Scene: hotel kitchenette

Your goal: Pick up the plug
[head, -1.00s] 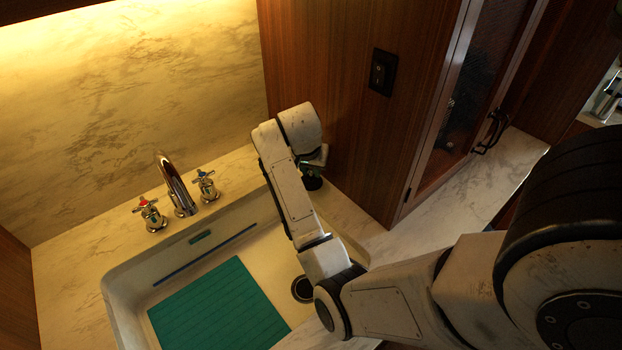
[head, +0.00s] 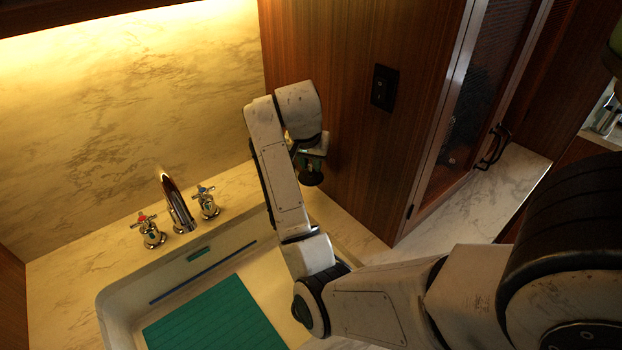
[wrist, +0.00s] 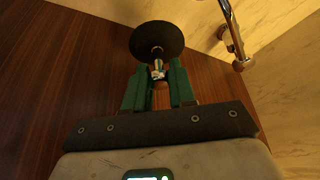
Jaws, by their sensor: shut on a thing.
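The plug (wrist: 157,39) is a round black disc with a metal stem. In the wrist view my gripper (wrist: 158,78) has its green fingers shut on the stem, with the disc beyond the fingertips. In the head view the plug (head: 312,178) hangs below my gripper (head: 311,158), near the wooden wall and above the counter to the right of the sink. My arm partly covers the gripper there, so the fingers are hard to make out.
The sink (head: 115,310) with a green mat (head: 217,318) lies at the lower left. A faucet (head: 177,205) with two handles stands behind it. A wooden panel (head: 350,130) with a black outlet (head: 383,88) rises close on the right, beside a glass-fronted cabinet (head: 470,110).

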